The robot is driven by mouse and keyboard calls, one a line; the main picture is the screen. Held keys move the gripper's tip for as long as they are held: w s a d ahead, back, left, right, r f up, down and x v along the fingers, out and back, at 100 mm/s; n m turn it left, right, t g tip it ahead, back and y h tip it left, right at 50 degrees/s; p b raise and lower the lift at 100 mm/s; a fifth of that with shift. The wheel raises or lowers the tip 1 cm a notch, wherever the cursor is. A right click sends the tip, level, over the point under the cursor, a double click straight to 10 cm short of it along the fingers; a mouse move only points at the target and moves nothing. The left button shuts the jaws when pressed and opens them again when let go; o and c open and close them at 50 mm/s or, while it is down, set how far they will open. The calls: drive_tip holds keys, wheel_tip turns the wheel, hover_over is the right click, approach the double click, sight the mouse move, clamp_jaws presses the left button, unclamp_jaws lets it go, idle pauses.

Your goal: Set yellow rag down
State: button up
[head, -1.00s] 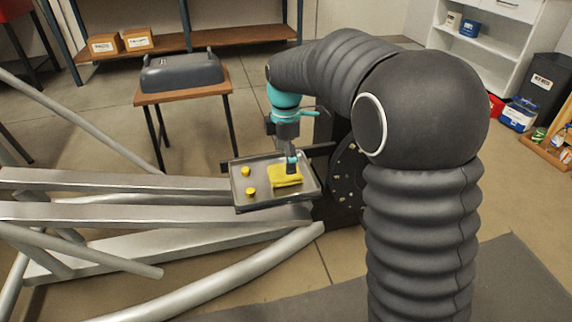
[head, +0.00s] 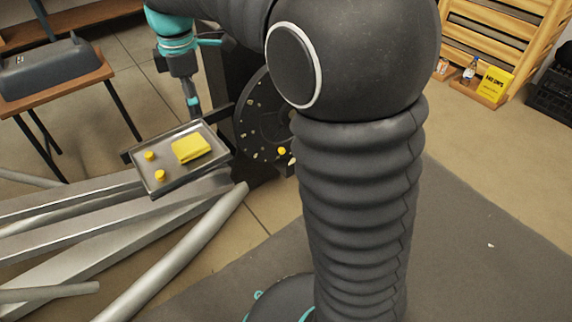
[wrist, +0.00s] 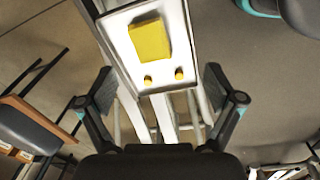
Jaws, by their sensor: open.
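The yellow rag (head: 190,149) lies folded on the metal tray (head: 163,188), towards its right side in the head view. The rag also shows in the wrist view (wrist: 150,42), flat on the bright tray and clear of both fingers. My gripper (head: 194,108) is above the tray's far edge in the head view. In the wrist view its two fingers (wrist: 158,88) are spread wide with nothing between them. The gripper is open, empty and apart from the rag.
Two small yellow knobs, one at the back (head: 150,156) and one nearer (head: 160,175), sit on the tray left of the rag. Silver frame tubes (head: 190,255) run below it. A dark round disc (head: 262,120) stands to its right. A wooden stool (head: 60,90) holds a grey cover.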

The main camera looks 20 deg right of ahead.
drive_tip(key=s+d+r+m+t, duration=0.2)
drive_tip(key=s+d+m, duration=0.7)
drive_tip(key=s, duration=0.4)
drive_tip(key=s+d+f+m+t, duration=0.2)
drive_tip(key=s+d+f+m, duration=0.2)
drive_tip(key=s+m, duration=0.5)
drive_tip(key=s+f, duration=0.1)
drive_tip(key=s, duration=0.1)
drive_tip(key=shift+s+d+f+t, duration=0.2)
drive_tip(key=shift+s+f+t, duration=0.1)
drive_tip(key=shift+s+t, duration=0.1)
